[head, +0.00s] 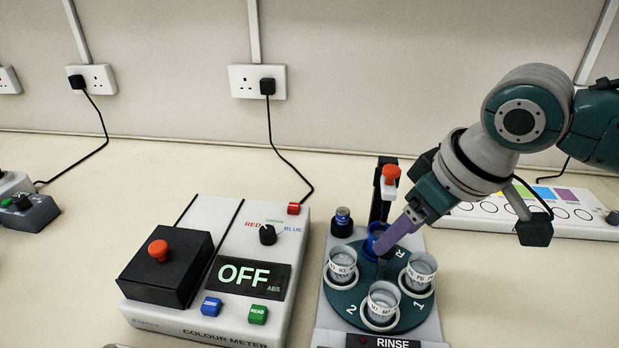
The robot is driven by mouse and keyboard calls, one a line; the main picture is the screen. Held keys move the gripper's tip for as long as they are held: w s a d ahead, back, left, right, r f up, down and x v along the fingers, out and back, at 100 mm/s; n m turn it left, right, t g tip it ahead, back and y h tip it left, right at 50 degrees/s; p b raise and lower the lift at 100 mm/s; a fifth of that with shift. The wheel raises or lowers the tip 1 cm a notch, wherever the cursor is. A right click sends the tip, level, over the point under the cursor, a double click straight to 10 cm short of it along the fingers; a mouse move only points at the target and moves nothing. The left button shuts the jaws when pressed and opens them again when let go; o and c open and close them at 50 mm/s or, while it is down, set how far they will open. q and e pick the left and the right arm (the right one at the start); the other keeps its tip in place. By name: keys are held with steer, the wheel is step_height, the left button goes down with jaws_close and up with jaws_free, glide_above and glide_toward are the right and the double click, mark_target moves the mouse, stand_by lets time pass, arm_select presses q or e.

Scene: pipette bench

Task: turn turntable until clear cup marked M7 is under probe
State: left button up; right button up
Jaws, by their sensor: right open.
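The dark green turntable (349,299) carries clear cups at its left, front and right. The front clear cup (381,305) has a label that seems to read M7. The left cup (342,266) seems marked K3; the right cup (421,271) has a label I cannot read surely. A blue cup (371,243) is at the back by the letter R, partly hidden by my fingers. The probe stand (379,206), black with a red knob, rises behind the turntable; its tip is hidden. My right gripper (384,255) is open, its purple fingers pointing down over the turntable's back middle. My left gripper is out of view.
A colour meter (196,318) showing OFF stands left of the turntable unit. A blue-capped bottle (342,222) stands at the unit's back left corner. A white panel with coloured patches (545,211) lies behind at right. The RINSE label (392,343) is at the front.

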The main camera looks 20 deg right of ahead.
mark_target(381, 265)
steer(key=shift+x, duration=1.75)
jaws_close()
